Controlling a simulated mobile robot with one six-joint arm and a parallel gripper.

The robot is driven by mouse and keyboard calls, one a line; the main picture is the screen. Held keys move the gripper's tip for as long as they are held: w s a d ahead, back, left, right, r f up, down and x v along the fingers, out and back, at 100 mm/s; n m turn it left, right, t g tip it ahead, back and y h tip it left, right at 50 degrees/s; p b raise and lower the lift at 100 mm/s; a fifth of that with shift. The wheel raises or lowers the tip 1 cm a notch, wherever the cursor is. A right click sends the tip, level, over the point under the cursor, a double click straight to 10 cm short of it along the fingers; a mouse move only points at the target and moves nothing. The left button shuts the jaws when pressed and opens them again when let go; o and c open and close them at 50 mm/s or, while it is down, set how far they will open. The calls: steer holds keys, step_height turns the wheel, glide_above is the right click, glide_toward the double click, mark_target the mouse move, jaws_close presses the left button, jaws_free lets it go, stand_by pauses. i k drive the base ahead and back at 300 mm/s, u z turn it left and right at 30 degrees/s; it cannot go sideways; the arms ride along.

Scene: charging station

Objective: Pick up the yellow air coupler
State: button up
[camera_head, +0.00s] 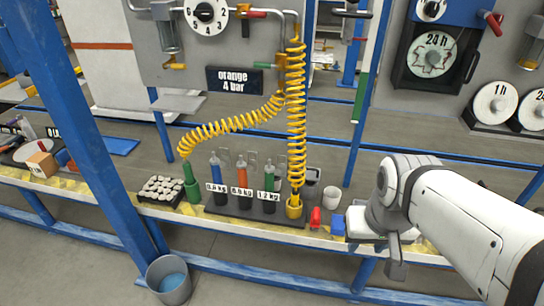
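The yellow air coupler (294,207) is upright at the right end of the bench rack, at the lower end of a yellow coiled hose (296,110). A green coupler (191,186) is on the other coiled hose, to the left. My white arm comes in from the right. My gripper (394,258) points down near the bench's front edge, to the right of the yellow coupler and clearly apart from it. Its fingers are small and partly hidden, so I cannot tell how far apart they are. Nothing is visibly held.
Blue, orange and green cylinders with weight labels (243,177) stand between the couplers. A red item (315,218), a blue block (338,225) and a white cup (332,197) lie between the yellow coupler and my gripper. A blue post (80,120) rises at left.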

mark_target(295, 195)
steer(key=u, duration=0.05)
steer(key=i, duration=1)
steer(key=u, duration=0.05)
